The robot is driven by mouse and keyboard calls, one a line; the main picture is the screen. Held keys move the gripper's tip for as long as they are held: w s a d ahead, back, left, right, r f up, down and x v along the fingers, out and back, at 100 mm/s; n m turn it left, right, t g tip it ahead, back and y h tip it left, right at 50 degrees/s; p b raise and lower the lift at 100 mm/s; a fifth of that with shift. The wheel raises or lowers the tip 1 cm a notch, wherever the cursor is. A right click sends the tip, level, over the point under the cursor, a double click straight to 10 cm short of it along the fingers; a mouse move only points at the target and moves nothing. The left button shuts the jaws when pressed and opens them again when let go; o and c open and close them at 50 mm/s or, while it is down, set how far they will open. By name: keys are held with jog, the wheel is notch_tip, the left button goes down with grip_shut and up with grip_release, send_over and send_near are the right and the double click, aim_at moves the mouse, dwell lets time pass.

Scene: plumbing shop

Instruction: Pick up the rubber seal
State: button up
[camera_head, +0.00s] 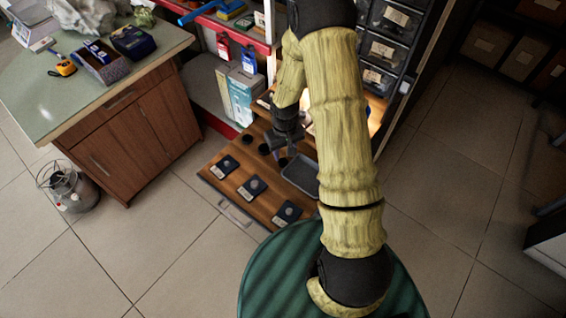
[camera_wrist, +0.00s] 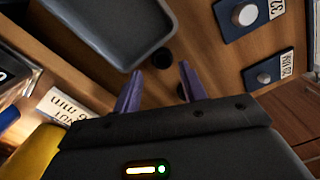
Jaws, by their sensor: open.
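Several small dark round pieces lie on the wooden drawer floor; they look like black seals, but I cannot tell which is the rubber seal. In the head view one (camera_head: 247,139) is farthest left and another (camera_head: 264,149) is beside my gripper (camera_head: 284,154). In the wrist view one dark piece (camera_wrist: 162,57) shows just beyond and between the fingertips of my gripper (camera_wrist: 161,70). Another (camera_wrist: 182,92) is partly hidden by the right finger. My gripper points down over the drawer, its purple fingers apart, with nothing held between them.
The pulled-out drawer (camera_head: 226,189) also holds a grey tray (camera_head: 300,175) right of my gripper and several dark blue labelled plates (camera_head: 252,188) along its front. A counter (camera_head: 130,75) stands left. A shelf of bins (camera_head: 385,48) rises behind. Floor in front is clear.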

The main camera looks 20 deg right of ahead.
aim_at(283, 159)
jog(key=f, duration=0.5)
jog(key=shift+w+a+f+b, duration=0.1)
jog(key=shift+w+a+b, duration=0.15)
jog(key=shift+b, duration=0.1)
jog(key=shift+c, duration=0.4)
jog(key=c, duration=0.6)
